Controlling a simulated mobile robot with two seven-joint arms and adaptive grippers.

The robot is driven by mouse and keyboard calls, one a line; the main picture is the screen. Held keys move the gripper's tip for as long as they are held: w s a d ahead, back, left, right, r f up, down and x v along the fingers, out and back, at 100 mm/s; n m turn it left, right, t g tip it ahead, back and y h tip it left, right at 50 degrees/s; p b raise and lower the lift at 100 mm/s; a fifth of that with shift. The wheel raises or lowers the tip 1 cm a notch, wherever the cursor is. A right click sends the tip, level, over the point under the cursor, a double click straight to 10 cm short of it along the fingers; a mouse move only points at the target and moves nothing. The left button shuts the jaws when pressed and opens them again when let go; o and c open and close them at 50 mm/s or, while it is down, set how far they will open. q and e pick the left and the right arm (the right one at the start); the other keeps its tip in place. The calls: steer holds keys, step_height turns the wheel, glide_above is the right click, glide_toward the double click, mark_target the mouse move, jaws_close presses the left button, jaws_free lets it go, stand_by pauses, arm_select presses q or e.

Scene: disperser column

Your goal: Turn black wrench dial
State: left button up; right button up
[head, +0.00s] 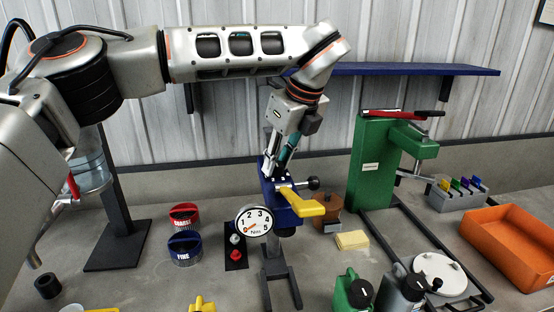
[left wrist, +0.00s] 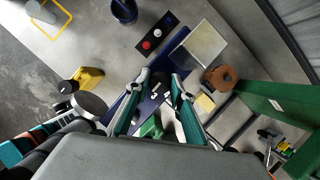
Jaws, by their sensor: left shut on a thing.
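The blue disperser head (head: 283,196) stands on its stand in the middle of the bench. It carries a round white gauge (head: 254,221), a yellow handle (head: 303,204) and a black side knob (head: 313,183). My left gripper (head: 277,165) points down onto the top of this head. In the left wrist view its fingers straddle a small black dial (left wrist: 167,97) with white marks, and it is shut on that dial. In the head view the gripper hides the dial. My right gripper is not in view.
A green press (head: 371,165) stands to the right, with an orange tray (head: 508,245) beyond it. Red (head: 184,214) and blue (head: 185,248) containers stand left of the disperser. A blue shelf (head: 400,69) is on the wall behind. Bottles stand at the front.

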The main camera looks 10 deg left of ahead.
arm_select(q)
steer(key=n, duration=0.1)
steer(key=n+g+p, duration=0.1)
steer(key=n, duration=0.1)
steer(key=shift+w+r+n+y, duration=0.1)
steer(key=shift+r+n+y, duration=0.05)
steer(key=shift+n+y, duration=0.15)
steer(key=shift+n+g, duration=0.4)
steer(key=o, duration=0.8)
steer(key=shift+o, duration=0.2)
steer(key=v, duration=0.7)
